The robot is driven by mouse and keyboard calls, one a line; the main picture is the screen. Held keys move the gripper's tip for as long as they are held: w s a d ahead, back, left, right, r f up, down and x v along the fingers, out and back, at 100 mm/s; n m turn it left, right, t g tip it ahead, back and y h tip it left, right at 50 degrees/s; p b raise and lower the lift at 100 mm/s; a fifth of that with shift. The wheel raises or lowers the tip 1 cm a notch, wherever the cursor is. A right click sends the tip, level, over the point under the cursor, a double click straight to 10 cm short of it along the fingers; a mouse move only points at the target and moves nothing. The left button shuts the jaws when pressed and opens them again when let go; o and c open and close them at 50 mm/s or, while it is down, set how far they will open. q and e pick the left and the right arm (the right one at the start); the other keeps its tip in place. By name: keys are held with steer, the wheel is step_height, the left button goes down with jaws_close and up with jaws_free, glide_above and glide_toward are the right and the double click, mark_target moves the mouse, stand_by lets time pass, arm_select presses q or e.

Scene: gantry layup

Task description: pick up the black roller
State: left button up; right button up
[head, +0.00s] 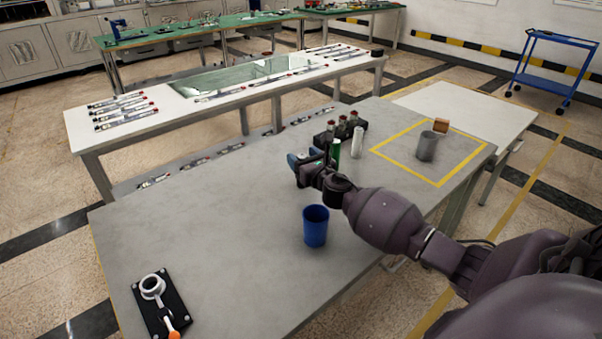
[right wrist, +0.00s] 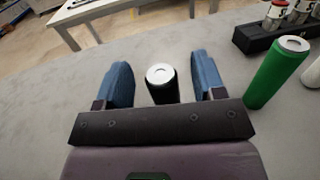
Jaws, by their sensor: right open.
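The black roller (right wrist: 163,92) stands upright on the grey table, a dark cylinder with a white ring-shaped top. In the right wrist view it is between the two blue fingers of my right gripper (right wrist: 160,65), with a gap on each side. Its lower part is hidden behind the gripper body. In the head view my right gripper (head: 302,160) is low over the table, left of a green cylinder, and I cannot make out the roller there. My right gripper is open and holds nothing. My left gripper is not in view.
A green cylinder (head: 335,150) stands close right of my gripper, with a white cylinder (head: 358,142) and a black rack (head: 322,139) of bottles. A blue cup (head: 315,227) stands nearer. A grey cup (head: 427,147) is inside the yellow outline. The table's left part is mostly clear.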

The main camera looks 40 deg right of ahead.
steer(key=shift+w, duration=0.45)
jaws_close()
